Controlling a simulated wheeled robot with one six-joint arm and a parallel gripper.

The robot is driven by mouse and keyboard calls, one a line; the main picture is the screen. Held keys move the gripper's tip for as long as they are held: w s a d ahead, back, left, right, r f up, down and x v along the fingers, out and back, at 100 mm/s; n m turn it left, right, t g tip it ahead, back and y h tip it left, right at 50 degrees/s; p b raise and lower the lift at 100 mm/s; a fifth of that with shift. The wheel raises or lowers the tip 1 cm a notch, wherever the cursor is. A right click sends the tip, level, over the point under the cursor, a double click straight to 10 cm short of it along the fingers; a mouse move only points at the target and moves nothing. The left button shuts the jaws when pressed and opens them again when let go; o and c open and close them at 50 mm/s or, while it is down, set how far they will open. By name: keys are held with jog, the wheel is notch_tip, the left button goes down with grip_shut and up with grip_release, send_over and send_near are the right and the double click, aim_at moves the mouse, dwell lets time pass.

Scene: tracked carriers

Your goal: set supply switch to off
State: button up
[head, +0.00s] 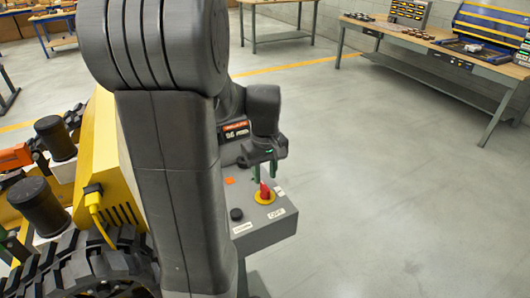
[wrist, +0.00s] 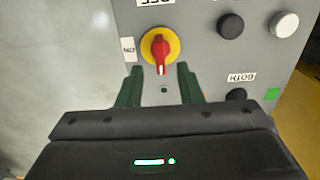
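The supply switch looks like a red handle on a round yellow plate, on a grey control box (head: 262,232). It shows in the head view (head: 265,195) and in the wrist view (wrist: 160,47). In the wrist view the handle lies along the picture's vertical, with a pale mark at its lower end. My gripper (head: 263,172) is above the switch in the head view. The tips are just below the yellow plate; contact cannot be told.
Black knobs (wrist: 231,25) and a white knob (wrist: 284,24) sit beside the switch on the same panel. The yellow carrier body (head: 105,150) and black track (head: 90,275) are at the left. Workbenches stand at the back. The floor at the right is clear.

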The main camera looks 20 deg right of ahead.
aim_at(265, 186)
notch_tip(265, 186, up, 8)
jog(key=shift+r, duration=0.15)
dwell(0.5)
notch_tip(265, 186, down, 14)
jog(key=shift+r, duration=0.1)
dwell(0.4)
